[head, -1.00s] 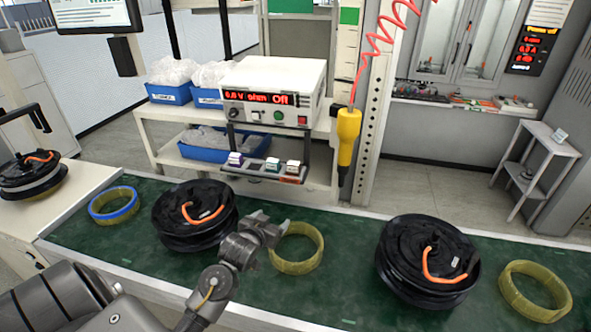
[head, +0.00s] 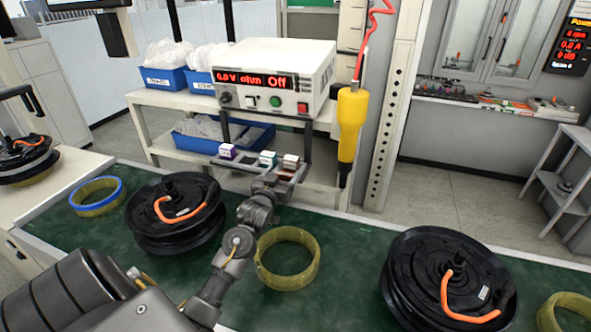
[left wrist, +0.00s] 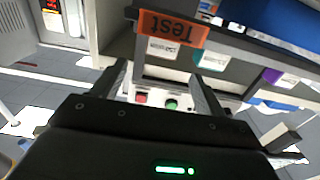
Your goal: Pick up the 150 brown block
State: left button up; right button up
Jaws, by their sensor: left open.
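The brown block (head: 290,161) has a white top and sits at the right end of a small rack under the power supply, beside the teal block (head: 267,158) and purple block (head: 227,151). My left gripper (head: 284,180) is open and empty, just in front of the brown block. In the left wrist view, a white label (left wrist: 164,49), too blurred to read, shows ahead between my open fingers (left wrist: 163,88). The teal block (left wrist: 212,58) and purple block (left wrist: 272,77) show to its right. My right gripper is not in view.
The power supply (head: 273,75) stands above the rack. A yellow hanging tool (head: 349,125) is right of it. Black hub motors (head: 174,212) and yellow rings (head: 287,264) lie on the green conveyor (head: 345,290) below my left arm. An orange "Test" label (left wrist: 171,28) is near the blocks.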

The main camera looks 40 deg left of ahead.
aim_at(293, 158)
pick_arm(q)
jog(key=p+x, duration=0.1)
jog(key=x, duration=0.4)
jog(key=shift+w+a, duration=0.15)
jog(key=shift+w, duration=0.15)
jog(key=shift+w+a+p, duration=0.15)
jog(key=shift+w+p, duration=0.05)
jog(key=shift+p, duration=0.2)
jog(key=shift+f+p+x, duration=0.15)
jog(key=shift+p+x, duration=0.2)
jog(key=shift+x, duration=0.8)
jog(key=shift+f+p+x, duration=0.2)
jog(key=shift+p+x, duration=0.15)
jog(key=shift+x, duration=0.75)
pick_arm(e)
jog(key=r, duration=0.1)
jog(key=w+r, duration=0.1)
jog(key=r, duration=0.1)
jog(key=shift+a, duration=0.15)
pick_arm(q)
jog(key=c, duration=1.1)
jog(key=shift+r, duration=0.1)
